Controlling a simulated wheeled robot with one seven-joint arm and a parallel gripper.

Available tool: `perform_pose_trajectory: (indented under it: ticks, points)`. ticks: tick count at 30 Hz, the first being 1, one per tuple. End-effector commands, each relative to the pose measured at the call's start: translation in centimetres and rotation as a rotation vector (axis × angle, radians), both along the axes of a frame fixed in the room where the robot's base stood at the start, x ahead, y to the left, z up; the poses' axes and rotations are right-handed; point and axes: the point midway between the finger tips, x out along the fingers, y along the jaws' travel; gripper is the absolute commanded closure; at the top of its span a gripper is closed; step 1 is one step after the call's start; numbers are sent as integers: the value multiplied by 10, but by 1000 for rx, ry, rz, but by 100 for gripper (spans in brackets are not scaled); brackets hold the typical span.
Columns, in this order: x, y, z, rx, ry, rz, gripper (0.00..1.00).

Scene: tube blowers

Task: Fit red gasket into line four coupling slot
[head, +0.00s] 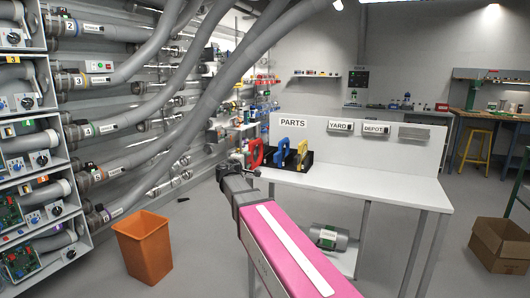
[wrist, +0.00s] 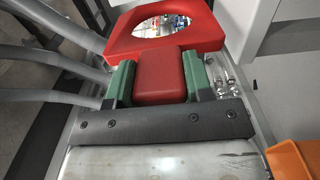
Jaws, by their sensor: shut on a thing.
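My gripper (head: 246,170) is shut on the red gasket (head: 257,153), which is held up in front of the parts table in the head view. In the wrist view the gripper's green fingers (wrist: 159,84) clamp the gasket's red tab, and its ring (wrist: 203,30) with an oval opening points away from me. The pipe lines (head: 110,125) run along the left in the head view, with number labels on their couplings. The label 4 (head: 87,131) shows on one coupling (head: 76,132); its slot is too small to make out.
An orange bin (head: 143,243) stands on the floor at left. A cardboard box (head: 500,245) is at right. Thick grey hoses cross above the left side.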

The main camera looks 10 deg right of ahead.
Motion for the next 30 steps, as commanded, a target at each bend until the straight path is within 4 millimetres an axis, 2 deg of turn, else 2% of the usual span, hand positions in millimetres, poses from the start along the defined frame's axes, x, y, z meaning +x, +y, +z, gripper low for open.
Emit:
perform_pose_trajectory:
  ticks: [21, 30]
  points:
    - [-36, 25, 0, 0, 0, 0, 79]
    - [-40, 28, 0, 0, 0, -1, 79]
